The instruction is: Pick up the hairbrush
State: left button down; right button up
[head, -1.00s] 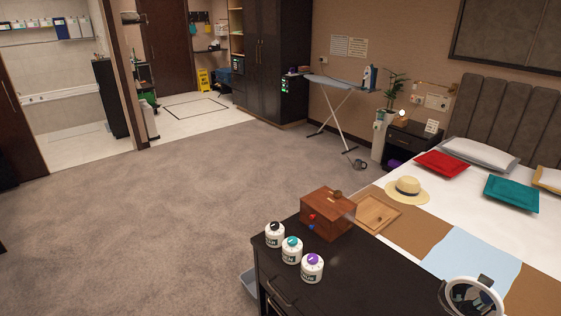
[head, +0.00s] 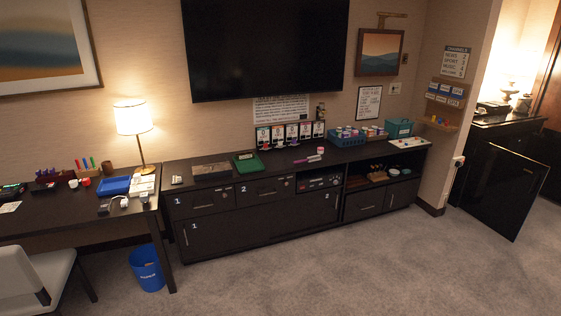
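A small elongated pink-purple item (head: 308,159) lies on top of the long dark console (head: 262,218), below the TV and in front of the row of cards. It may be the hairbrush, but it is too small to tell for sure. Neither of my grippers is in the head view.
A desk (head: 85,222) with a lit lamp (head: 134,118) stands at the left, with a chair (head: 35,280) and a blue bin (head: 147,267) by it. A green tray (head: 249,165) and blue basket (head: 346,138) sit on the console. Carpet in front of the console is clear.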

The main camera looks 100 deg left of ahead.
aim_at(317, 158)
jog(key=u, duration=3.05)
jog(key=i+l+z, duration=0.1)
jog(key=i+z, duration=0.35)
jog(key=i, duration=1.5)
jog(key=i+l+u, duration=0.1)
jog(key=i+u, duration=0.2)
jog(key=i, duration=0.15)
jog(key=i+l+u, duration=0.6)
jog(key=i, duration=0.2)
jog(key=i+l+u, duration=0.3)
jog(key=u, duration=0.15)
jog(key=i+l+u, duration=0.35)
jog(key=u, duration=0.15)
jog(key=l, duration=0.1)
